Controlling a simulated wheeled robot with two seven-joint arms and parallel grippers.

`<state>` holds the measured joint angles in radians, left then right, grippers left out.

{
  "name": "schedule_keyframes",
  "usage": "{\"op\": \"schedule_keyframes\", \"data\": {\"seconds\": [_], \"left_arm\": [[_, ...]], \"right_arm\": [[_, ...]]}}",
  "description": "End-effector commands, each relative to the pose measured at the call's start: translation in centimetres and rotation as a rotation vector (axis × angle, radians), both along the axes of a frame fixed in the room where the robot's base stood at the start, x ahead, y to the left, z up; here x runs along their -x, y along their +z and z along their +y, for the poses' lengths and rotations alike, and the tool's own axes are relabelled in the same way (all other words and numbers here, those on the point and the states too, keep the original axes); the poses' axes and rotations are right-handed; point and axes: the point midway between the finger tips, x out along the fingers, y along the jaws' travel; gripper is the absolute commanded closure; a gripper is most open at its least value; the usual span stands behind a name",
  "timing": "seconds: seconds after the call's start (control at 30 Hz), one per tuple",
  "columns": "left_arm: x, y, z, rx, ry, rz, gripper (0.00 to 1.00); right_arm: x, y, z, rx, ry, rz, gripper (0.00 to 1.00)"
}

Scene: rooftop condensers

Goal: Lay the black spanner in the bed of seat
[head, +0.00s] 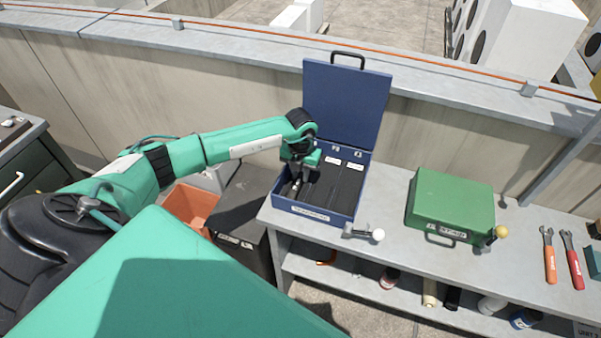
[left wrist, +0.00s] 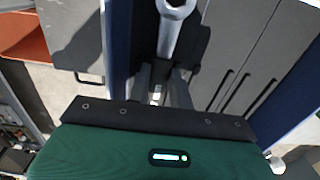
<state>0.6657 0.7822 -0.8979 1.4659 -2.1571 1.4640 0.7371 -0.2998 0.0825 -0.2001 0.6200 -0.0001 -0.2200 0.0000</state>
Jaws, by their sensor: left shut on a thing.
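The blue case (head: 318,216) stands on the bench with its lid (head: 345,105) raised. My left gripper (head: 303,180) is over the left part of the case, pointing down, shut on the spanner. In the left wrist view the spanner (left wrist: 169,38) shows a grey metal ring end and shank rising from between my fingers (left wrist: 165,88). A dark recess in the grey insert (left wrist: 235,60) lies behind it. I cannot tell whether the spanner touches the recess floor. Its lower part is hidden by my gripper.
A shut green case (head: 450,202) stands to the right, with an orange-handled tool (head: 549,258) and a red-handled tool (head: 574,262) beyond it. A white-knobbed lever (head: 362,233) is in front of the blue case. An orange bin (head: 190,206) is left of the bench.

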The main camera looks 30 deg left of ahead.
Motion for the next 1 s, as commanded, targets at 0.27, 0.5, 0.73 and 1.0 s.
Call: {"op": "schedule_keyframes", "data": {"seconds": [0.27, 0.5, 0.73, 1.0], "left_arm": [[-0.02, -0.36, 0.01, 0.000, 0.000, 0.000, 1.00], [0.02, -0.40, 0.01, 0.000, 0.000, 0.000, 0.73], [0.05, -0.46, -0.10, 0.001, -0.001, 0.001, 0.53], [0.11, -0.55, -0.18, 0.003, -0.002, 0.002, 0.53]], "right_arm": [[0.00, -0.35, 0.25, -0.002, -0.002, -0.001, 0.64], [0.00, -0.34, 0.48, -0.005, -0.003, 0.000, 0.64], [0.01, -0.35, 0.46, -0.005, -0.003, 0.000, 0.64], [0.01, -0.37, 0.35, -0.004, -0.002, 0.000, 0.64]]}}
